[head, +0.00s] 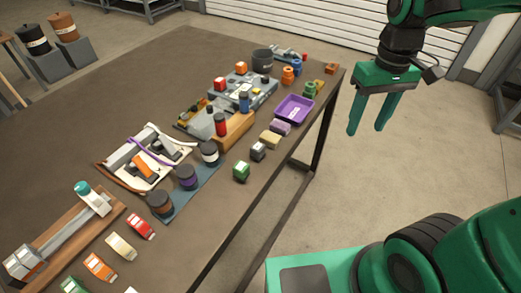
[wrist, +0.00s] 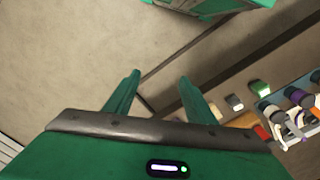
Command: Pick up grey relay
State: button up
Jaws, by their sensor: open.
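The grey relay (head: 258,151) is a small block near the table's right edge in the head view, with a green block (head: 241,171) nearer me and a yellow-tan block (head: 270,136) beyond it. In the wrist view a small pale block (wrist: 234,103), seemingly the grey relay, lies right of my fingers, next to a green block (wrist: 261,88). My gripper (head: 367,130) hangs past the table's right edge, to the right of the relay and apart from it. Its two green fingers point down, spread and empty; they also show in the wrist view (wrist: 158,80).
The purple tray (head: 294,109) stands farther along the table's right edge. Dark-lidded jars (head: 209,153) stand left of the relay on a blue mat. Red, cream and orange blocks (head: 141,227) lie nearer me. Open floor lies beneath my gripper.

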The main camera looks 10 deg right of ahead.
jog(key=w+a+f+n, duration=0.1)
jog(key=w+a+n, duration=0.2)
jog(key=a, duration=0.4)
jog(key=w+a+n, duration=0.2)
jog(key=w+a, duration=0.1)
jog(key=a, duration=0.3)
jog(key=n, duration=0.4)
send_over(258, 146)
jog(key=f, duration=0.6)
jog(key=shift+s+a+f, duration=0.1)
jog(key=shift+a+f, duration=0.1)
jog(key=shift+d+f, duration=0.2)
jog(key=shift+f, duration=2.85)
jog(key=c, duration=1)
